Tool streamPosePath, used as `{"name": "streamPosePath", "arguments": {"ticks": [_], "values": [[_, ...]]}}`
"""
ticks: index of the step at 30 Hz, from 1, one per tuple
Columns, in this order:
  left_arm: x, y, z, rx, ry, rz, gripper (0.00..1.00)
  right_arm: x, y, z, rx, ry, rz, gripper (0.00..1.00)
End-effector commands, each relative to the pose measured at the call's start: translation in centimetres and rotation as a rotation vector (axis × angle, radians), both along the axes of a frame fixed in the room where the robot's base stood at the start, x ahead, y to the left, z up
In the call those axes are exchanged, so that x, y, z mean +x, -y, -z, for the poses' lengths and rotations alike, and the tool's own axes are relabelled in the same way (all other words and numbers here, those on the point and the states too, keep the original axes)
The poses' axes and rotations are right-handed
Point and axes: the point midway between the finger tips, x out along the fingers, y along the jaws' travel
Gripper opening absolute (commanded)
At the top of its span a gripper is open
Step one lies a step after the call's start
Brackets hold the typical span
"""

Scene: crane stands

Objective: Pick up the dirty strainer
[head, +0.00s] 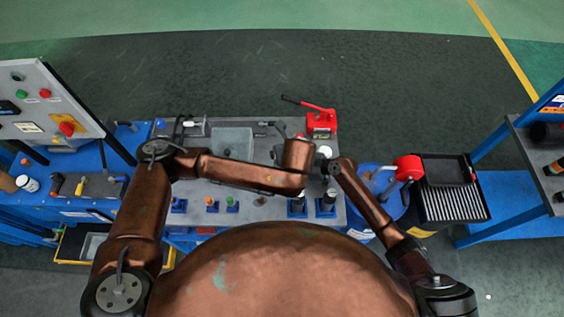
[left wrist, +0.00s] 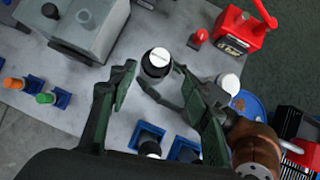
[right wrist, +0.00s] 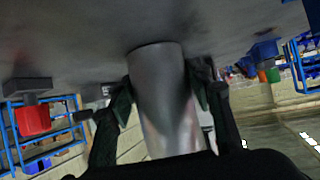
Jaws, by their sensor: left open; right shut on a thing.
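A grey metal cylinder (right wrist: 160,75) stands at the deck between the fingers of my right gripper (right wrist: 162,100), which is shut on it. The right wrist picture is upside down, with the deck at the top. In the left wrist view the cylinder's top shows as a dark ring with a whitish round middle (left wrist: 158,60). I cannot tell whether that middle is the dirty strainer. My left gripper (left wrist: 160,78) is open above it, its green fingers either side of it in the picture. In the head view my left arm hides the cylinder.
A blue drum (head: 392,208) and a black ribbed tray (head: 452,203) stand right. A control panel (head: 40,100) stands left.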

Motion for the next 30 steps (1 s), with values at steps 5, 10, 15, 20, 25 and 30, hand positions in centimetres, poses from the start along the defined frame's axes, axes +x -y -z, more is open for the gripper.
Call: {"name": "streamPosePath", "arguments": {"ticks": [5,10,15,20,25,30], "values": [[1.7,-0.5,2.8,0.001,-0.001,-0.006,0.45,-0.1,0.0,0.1,-0.002,-0.002,0.000,0.26],[2.6,-0.6,4.2,-0.003,0.001,-0.004,0.45,-0.1,0.0,0.1,-0.001,-0.002,-0.001,0.26],[3.3,-0.8,5.3,-0.001,-0.002,-0.005,0.45,-0.1,0.0,0.1,-0.001,-0.002,-0.001,0.26],[4.6,-1.2,7.4,-0.002,-0.002,-0.006,0.45,-0.1,0.0,0.1,-0.001,-0.002,-0.001,0.26],[5.4,-1.3,8.6,-0.003,0.001,-0.004,0.45,-0.1,0.0,0.1,-0.001,-0.002,-0.001,0.26],[5.5,-1.3,8.7,-0.004,0.001,-0.002,0.45,-0.1,0.0,0.1,-0.001,-0.002,-0.001,0.26]]}}
